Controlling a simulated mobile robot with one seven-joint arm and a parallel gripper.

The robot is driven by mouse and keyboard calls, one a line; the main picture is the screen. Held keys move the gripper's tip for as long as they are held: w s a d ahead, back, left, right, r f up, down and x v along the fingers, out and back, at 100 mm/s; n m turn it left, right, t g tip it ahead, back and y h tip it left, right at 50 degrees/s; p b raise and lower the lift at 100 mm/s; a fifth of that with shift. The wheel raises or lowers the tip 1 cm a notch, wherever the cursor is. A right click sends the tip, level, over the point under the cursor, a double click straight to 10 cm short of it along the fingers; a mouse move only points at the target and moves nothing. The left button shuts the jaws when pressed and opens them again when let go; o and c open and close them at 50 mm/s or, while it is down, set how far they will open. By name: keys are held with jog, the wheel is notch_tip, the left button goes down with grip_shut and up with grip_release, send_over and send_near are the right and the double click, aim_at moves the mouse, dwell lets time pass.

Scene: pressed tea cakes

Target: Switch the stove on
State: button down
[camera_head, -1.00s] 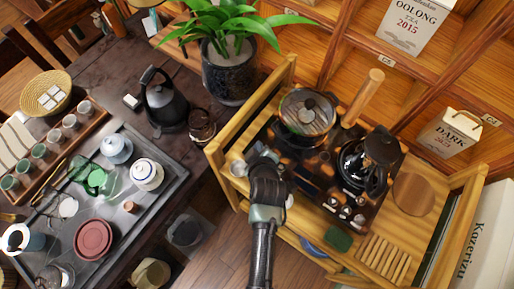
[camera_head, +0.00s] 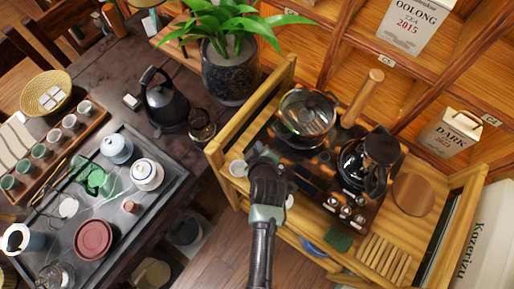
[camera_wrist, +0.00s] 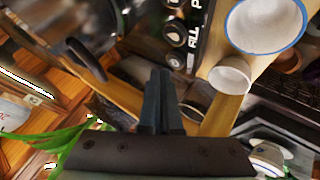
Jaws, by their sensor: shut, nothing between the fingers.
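The stove (camera_head: 325,172) is a dark cooktop on the wooden stand, with several round knobs (camera_head: 346,210) along its front edge. A glass-lidded pot (camera_head: 306,116) and a black kettle (camera_head: 370,163) stand on it. My gripper (camera_head: 264,160) is over the stand's front left part, left of the visible knobs. In the wrist view its fingers (camera_wrist: 161,100) are shut and empty. The knob row (camera_wrist: 174,32) with white lettering lies beyond the fingertips there, apart from them. Part of the stove's left front is hidden behind my gripper in the head view. I cannot tell any knob's setting.
A small white cup (camera_head: 238,168) stands close left of my gripper. A blue-rimmed white cup (camera_wrist: 262,28) is near the knobs in the wrist view. A wooden slatted rack (camera_head: 384,259) and green cloth (camera_head: 338,239) lie at the front right. A tea table is left.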

jog(key=shift+f+b, duration=0.35)
jog(key=shift+f, duration=0.05)
jog(key=shift+f, duration=0.3)
dwell(0.6)
jog(key=shift+r, duration=0.1)
jog(key=shift+r+p, duration=0.4)
jog(key=shift+r, duration=0.25)
notch_tip(320, 180, up, 5)
jog(key=p, duration=0.4)
jog(key=shift+p, duration=0.3)
